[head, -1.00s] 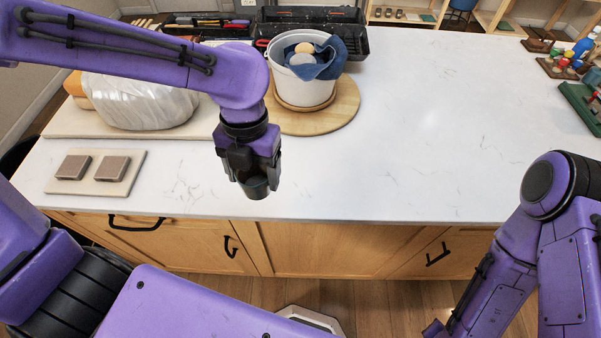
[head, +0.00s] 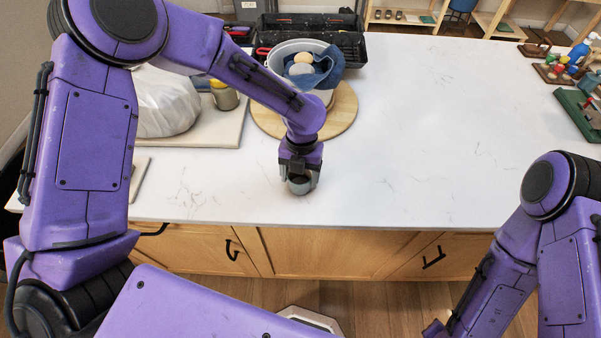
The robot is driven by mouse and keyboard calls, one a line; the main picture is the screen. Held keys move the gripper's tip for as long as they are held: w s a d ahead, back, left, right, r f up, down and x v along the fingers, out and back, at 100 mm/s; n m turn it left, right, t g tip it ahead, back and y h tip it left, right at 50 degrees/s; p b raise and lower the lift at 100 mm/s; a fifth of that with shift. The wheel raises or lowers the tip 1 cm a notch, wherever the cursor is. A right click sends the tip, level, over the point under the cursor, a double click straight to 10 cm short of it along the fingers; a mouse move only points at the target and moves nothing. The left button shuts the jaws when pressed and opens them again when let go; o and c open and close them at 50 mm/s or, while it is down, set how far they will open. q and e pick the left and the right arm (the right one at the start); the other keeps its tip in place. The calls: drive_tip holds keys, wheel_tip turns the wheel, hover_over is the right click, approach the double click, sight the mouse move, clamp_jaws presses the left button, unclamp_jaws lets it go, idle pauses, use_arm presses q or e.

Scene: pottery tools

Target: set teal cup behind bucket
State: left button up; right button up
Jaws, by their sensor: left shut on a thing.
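My left gripper (head: 300,178) is shut on a small grey-teal cup (head: 299,187), near the front edge of the counter. The cup looks roughly upright; I cannot tell whether it touches the counter. The white bucket (head: 283,55) stands farther back on a round wooden board (head: 342,112), with a blue cloth (head: 325,68) and round sponges in it. My left forearm hides much of the bucket's front and left side.
Behind the bucket is a black tool tray (head: 350,47). To the left are a plastic-wrapped lump (head: 168,105) and an olive mug (head: 225,97) on a board (head: 205,135). The counter (head: 440,130) right of the bucket is clear. Small tools stand at the far right.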

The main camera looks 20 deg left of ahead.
sight(301, 181)
use_arm(q)
drive_tip(key=shift+f, duration=0.15)
drive_tip(key=o, duration=1.1)
wheel_tip(301, 181, up, 12)
drive_tip(key=w+b, duration=0.1)
drive_tip(key=shift+w+b, duration=0.2)
drive_tip(key=shift+b, duration=0.2)
drive_tip(key=shift+a, duration=0.1)
